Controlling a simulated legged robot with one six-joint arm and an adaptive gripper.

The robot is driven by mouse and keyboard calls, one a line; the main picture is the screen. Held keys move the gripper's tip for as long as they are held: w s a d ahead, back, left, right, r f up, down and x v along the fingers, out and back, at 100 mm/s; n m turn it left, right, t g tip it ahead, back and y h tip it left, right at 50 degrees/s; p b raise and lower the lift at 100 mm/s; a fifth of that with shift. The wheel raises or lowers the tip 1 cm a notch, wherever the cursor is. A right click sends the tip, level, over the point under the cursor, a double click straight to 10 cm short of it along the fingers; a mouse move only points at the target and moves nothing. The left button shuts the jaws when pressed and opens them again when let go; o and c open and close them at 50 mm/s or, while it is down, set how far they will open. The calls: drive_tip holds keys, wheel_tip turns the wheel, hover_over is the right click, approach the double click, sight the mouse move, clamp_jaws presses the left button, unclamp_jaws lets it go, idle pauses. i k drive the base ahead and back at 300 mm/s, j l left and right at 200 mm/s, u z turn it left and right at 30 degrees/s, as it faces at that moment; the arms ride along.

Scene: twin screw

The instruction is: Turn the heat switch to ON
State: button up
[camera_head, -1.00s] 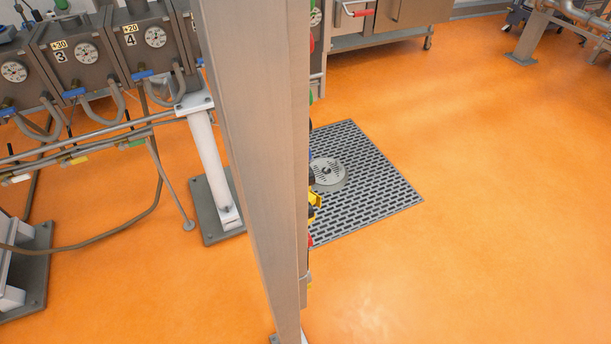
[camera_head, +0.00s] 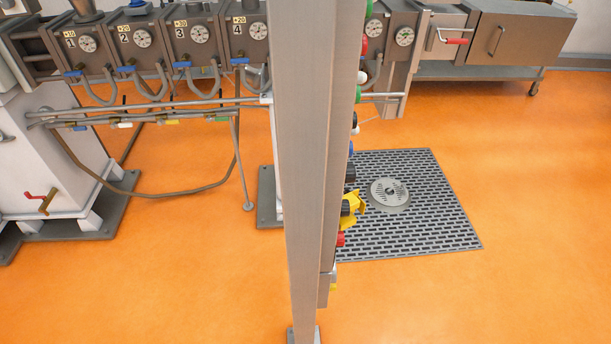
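A tall grey metal post (camera_head: 305,180) stands in the middle of the view. Switches and buttons show edge-on along its right side. Among them are a yellow piece with a black part (camera_head: 352,206), a red button (camera_head: 341,240), a blue one (camera_head: 351,148) and green ones (camera_head: 358,94). The panel face that carries them is turned away, so labels and the heat switch's position cannot be read. I cannot tell which of these is the heat switch. My gripper is not in view.
A row of numbered grey machine units (camera_head: 190,40) with gauges and blue-handled valves runs along the back left. A white machine base (camera_head: 45,150) stands at left. A floor grate (camera_head: 430,225) lies right of the post. Orange floor (camera_head: 540,180) is open at right.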

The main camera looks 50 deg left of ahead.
sight(350, 178)
drive_tip(key=i+u, duration=0.1)
drive_tip(key=u, duration=0.3)
drive_tip(key=i+l+u, duration=0.1)
drive_tip(key=u, duration=0.3)
drive_tip(key=i+l+u, duration=0.1)
drive_tip(key=u, duration=0.25)
drive_tip(key=l+u, duration=0.1)
drive_tip(key=u, duration=0.3)
drive_tip(key=i+l+u, duration=0.2)
drive_tip(key=u, duration=0.25)
drive_tip(key=i+l+u, duration=0.2)
drive_tip(key=l+u, duration=0.15)
drive_tip(key=u, duration=0.15)
drive_tip(key=i+l+u, duration=0.1)
drive_tip(key=l+u, duration=0.2)
drive_tip(key=u, duration=0.15)
